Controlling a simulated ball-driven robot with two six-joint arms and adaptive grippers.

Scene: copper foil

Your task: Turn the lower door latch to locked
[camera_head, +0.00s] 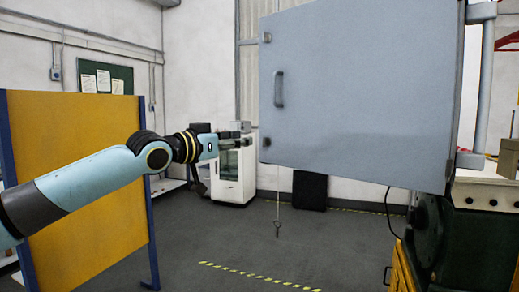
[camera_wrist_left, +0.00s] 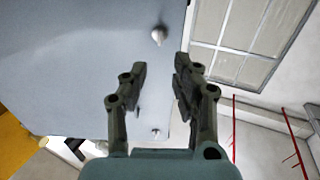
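The grey door panel (camera_head: 360,90) fills the upper right of the head view. The lower door latch (camera_head: 266,142) is a small fitting at its lower left edge. My left gripper (camera_head: 240,139) is just left of this latch, apparently apart from it. In the left wrist view the gripper (camera_wrist_left: 160,72) is open, with nothing between its fingers. A pale knob, seemingly the lower latch (camera_wrist_left: 159,35), shows beyond the fingertips near the door edge. Its exact turn is too small to tell. My right gripper is out of view.
The upper latch (camera_head: 267,37) and a vertical handle (camera_head: 279,88) are on the same door. A yellow panel (camera_head: 80,180) stands behind my left arm. A white cabinet (camera_head: 233,172) is in the background. The floor below the door is open.

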